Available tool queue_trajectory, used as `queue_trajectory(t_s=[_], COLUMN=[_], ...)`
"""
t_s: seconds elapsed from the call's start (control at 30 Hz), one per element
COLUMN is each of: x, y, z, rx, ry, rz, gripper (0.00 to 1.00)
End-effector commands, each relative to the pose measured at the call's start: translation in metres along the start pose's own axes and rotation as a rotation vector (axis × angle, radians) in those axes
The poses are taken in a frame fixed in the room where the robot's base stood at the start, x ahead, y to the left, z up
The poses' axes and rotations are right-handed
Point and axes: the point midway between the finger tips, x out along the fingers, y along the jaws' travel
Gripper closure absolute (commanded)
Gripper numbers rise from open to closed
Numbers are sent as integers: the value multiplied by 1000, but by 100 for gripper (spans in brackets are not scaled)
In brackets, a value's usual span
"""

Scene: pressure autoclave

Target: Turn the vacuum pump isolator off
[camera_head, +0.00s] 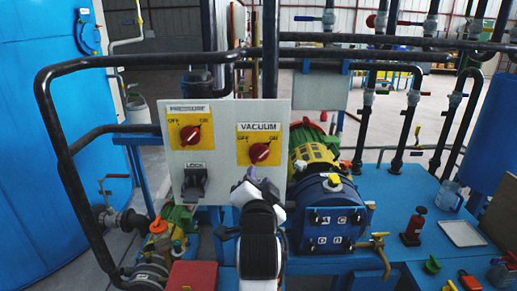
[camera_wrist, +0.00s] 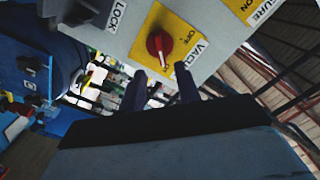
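The red vacuum knob (camera_head: 259,152) sits on a yellow plate under the VACUUM label, on the right of a light grey panel (camera_head: 225,185). OFF is printed at its upper left and ON at its upper right. Its handle appears tilted toward ON. In the wrist view the red knob (camera_wrist: 158,45) is just beyond the fingertips, with the OFF print beside it. My gripper (camera_head: 250,182) is just below the knob, in front of the panel. In the wrist view my gripper (camera_wrist: 161,82) is open, its two dark fingers apart with nothing between them.
A second red knob (camera_head: 190,134) is at the panel's upper left, above a black LOCK switch (camera_head: 194,183). A black pipe (camera_head: 62,150) loops around the panel's left and top. A blue pump (camera_head: 330,205) stands close at right.

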Motion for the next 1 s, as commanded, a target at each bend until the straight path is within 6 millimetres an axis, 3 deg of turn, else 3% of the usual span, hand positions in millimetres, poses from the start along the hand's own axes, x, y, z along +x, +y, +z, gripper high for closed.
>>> queue_trajectory(t_s=[0.1, 0.3, 0.5, 0.9, 1.0], x=[8, 52, 78, 86, 86], y=[-2, -1, 0, 0, 0], z=[-2, 0, 0, 1, 1], rx=[0, 0, 0, 0, 0], ry=[-4, -2, -1, 0, 0], rz=[3, 1, 0, 0, 0], gripper=[67, 67, 67, 67, 78])
